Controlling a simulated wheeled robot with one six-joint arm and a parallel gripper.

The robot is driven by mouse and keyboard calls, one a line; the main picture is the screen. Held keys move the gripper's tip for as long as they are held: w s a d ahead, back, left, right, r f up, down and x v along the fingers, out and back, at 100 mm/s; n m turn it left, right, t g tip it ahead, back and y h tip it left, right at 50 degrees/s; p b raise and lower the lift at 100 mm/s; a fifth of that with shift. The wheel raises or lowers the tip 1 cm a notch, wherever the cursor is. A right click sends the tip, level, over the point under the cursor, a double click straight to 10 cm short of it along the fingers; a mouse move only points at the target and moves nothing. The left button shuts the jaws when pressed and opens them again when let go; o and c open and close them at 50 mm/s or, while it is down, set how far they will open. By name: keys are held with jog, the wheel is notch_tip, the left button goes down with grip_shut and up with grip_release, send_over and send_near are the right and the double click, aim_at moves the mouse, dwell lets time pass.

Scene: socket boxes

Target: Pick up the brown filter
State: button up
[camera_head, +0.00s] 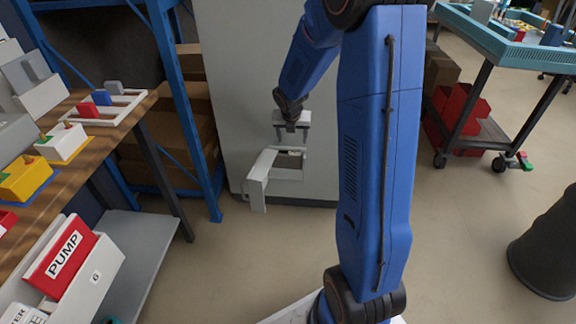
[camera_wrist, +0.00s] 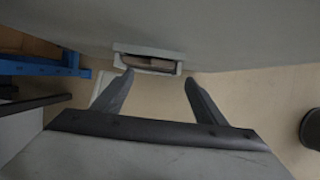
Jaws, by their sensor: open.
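A white box with an open door (camera_head: 258,181) is fixed low on the grey wall in the head view. In the wrist view its light frame (camera_wrist: 118,50) surrounds a shallow opening. A grey-brown block, seemingly the brown filter (camera_wrist: 150,63), lies inside this opening. In the head view the filter is too small to tell apart. My gripper (camera_wrist: 160,88) is open and empty, with its two fingers apart and pointing toward the opening. It also shows in the head view (camera_head: 291,136), just above the box. The filter is ahead of the fingers, not between them.
A wooden workbench (camera_head: 84,148) with coloured socket boxes stands at the left. A blue shelf frame (camera_head: 188,120) holds cardboard boxes. A teal-topped cart (camera_head: 520,52) stands at the right, and a dark bin (camera_head: 548,250) below it. The floor around the wall box is clear.

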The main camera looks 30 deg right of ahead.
aim_at(295, 150)
jog(key=x, duration=0.7)
jog(key=shift+d+f, duration=0.3)
jog(key=shift+d, duration=0.15)
jog(key=shift+w+d+f, duration=0.1)
jog(key=shift+w+f, duration=0.1)
jog(key=shift+f, duration=0.5)
jog(key=c, duration=1.1)
